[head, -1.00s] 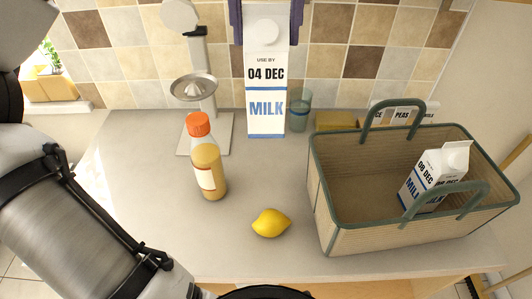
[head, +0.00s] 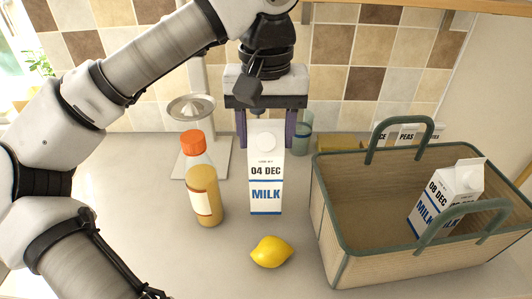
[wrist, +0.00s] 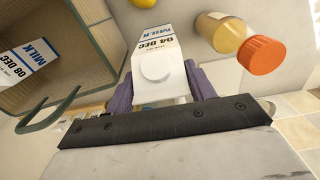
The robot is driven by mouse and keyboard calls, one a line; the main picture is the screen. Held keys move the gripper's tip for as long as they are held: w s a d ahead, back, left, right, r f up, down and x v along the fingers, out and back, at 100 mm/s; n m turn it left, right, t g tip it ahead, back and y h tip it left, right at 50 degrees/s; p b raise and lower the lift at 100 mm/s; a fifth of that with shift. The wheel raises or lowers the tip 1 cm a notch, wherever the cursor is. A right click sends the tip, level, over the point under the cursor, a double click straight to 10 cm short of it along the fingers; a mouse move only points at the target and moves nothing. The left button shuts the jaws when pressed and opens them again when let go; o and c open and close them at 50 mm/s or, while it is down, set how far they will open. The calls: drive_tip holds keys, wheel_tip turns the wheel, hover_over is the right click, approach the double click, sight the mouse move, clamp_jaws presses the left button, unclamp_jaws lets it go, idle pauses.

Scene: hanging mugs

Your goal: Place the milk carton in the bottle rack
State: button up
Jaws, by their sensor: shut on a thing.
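A white milk carton with blue print marked 04 DEC (head: 266,190) is upright between the purple fingers of my gripper (head: 266,130), in the middle of the head view. My gripper is shut on the carton's upper part from above. The carton's base is close over the counter; I cannot tell if it touches. The wrist view shows the carton (wrist: 160,62) between the fingers (wrist: 162,93). A second milk carton, marked 08 DEC (head: 445,197), leans inside the basket. I cannot make out a bottle rack in either view.
An orange-capped juice bottle (head: 204,190) stands close left of the held carton. A lemon (head: 271,252) lies in front. A wicker basket with green handles (head: 345,235) fills the right.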

sight(266, 155)
drive_tip(key=shift+f, duration=2.25)
drive_tip(key=shift+f, duration=0.15)
drive_tip(key=o, duration=1.5)
